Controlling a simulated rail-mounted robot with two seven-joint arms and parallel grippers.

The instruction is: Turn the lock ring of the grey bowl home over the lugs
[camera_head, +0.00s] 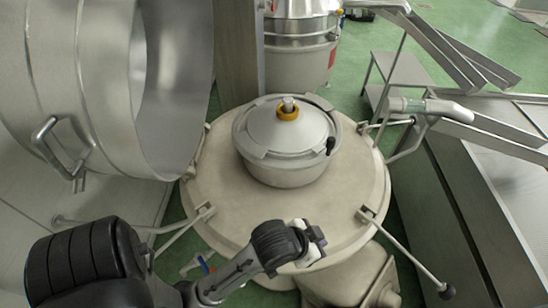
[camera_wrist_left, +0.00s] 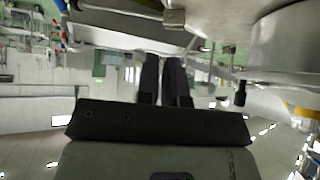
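The grey bowl (camera_head: 282,176) stands upright on a round cream housing top (camera_head: 345,200). Its lock ring (camera_head: 258,152) runs around the rim of a domed lid (camera_head: 297,130) with an orange-collared centre post (camera_head: 288,108). A black knob (camera_head: 331,145) sits at the ring's right front. My left gripper (camera_head: 318,238) is in front of the bowl and below it in the picture, apart from it. In the left wrist view its dark fingers (camera_wrist_left: 163,80) are close together with nothing seen between them; the bowl (camera_wrist_left: 295,45) and black knob (camera_wrist_left: 240,93) are at right. The lugs cannot be made out.
A large steel drum (camera_head: 95,80) with a handle fills the left. Several clamp rods, one a black-knobbed rod (camera_head: 447,291), stick out around the housing. A steel vessel (camera_head: 302,45) stands behind. A steel bench (camera_head: 500,190) and chute are at right.

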